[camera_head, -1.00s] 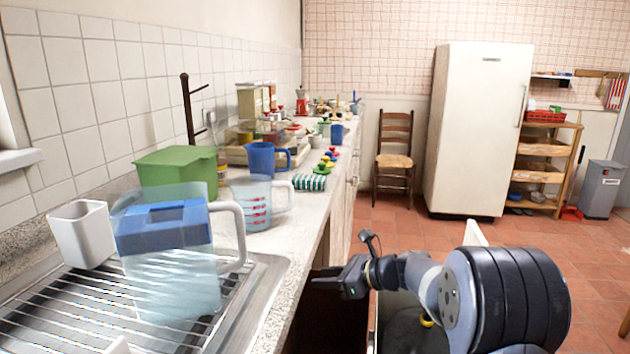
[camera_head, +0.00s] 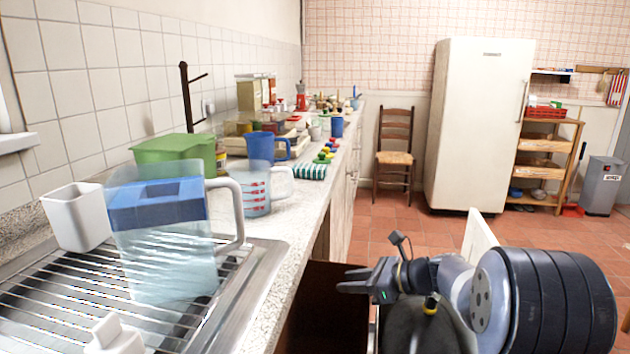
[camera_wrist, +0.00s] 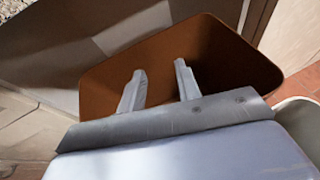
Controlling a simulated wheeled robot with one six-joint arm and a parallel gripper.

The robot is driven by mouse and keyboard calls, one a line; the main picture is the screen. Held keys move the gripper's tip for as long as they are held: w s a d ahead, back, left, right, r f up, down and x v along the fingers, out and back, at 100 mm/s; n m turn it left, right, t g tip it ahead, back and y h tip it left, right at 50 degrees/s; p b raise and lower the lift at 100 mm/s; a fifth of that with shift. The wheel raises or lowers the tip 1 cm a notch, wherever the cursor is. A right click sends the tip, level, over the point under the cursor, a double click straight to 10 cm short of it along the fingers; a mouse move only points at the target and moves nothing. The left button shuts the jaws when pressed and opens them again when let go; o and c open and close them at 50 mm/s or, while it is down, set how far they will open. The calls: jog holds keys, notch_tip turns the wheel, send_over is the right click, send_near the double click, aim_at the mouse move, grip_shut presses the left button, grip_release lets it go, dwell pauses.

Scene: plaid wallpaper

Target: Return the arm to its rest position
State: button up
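My gripper (camera_head: 344,280) is on the right side of the counter front, below the countertop, in the head view. Its fingers point left, over a brown open-topped compartment (camera_head: 325,315) at the counter front. In the wrist view my gripper (camera_wrist: 159,67) has its two fingers apart with nothing between them. The brown interior (camera_wrist: 215,55) lies beyond the fingertips. My arm reaches in from the lower right and is bent, hiding part of what is below.
The counter (camera_head: 262,325) runs along the left, with a sink rack holding a clear blue-lidded pitcher (camera_head: 165,270). A rounded dark grey thing (camera_head: 408,318) sits under my arm. A chair (camera_head: 394,158) and a fridge (camera_head: 478,130) stand behind. Red tiled floor (camera_head: 400,222) is clear between.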

jog(key=b+x, duration=0.2)
jog(key=x, duration=0.4)
notch_tip(320, 180, up, 11)
jog(key=m+t+p, duration=0.1)
jog(key=p, duration=1.1)
jog(key=s+d+r+m+t+h+p, duration=0.5)
jog(key=d+r+p, duration=0.5)
jog(key=p, duration=0.9)
jog(key=shift+s+d+m+t+h, duration=0.4)
jog(key=shift+s+d+m+h, duration=0.6)
jog(key=shift+m+h, duration=0.55)
jog(key=shift+s+a, duration=0.1)
jog(key=shift+a, duration=0.1)
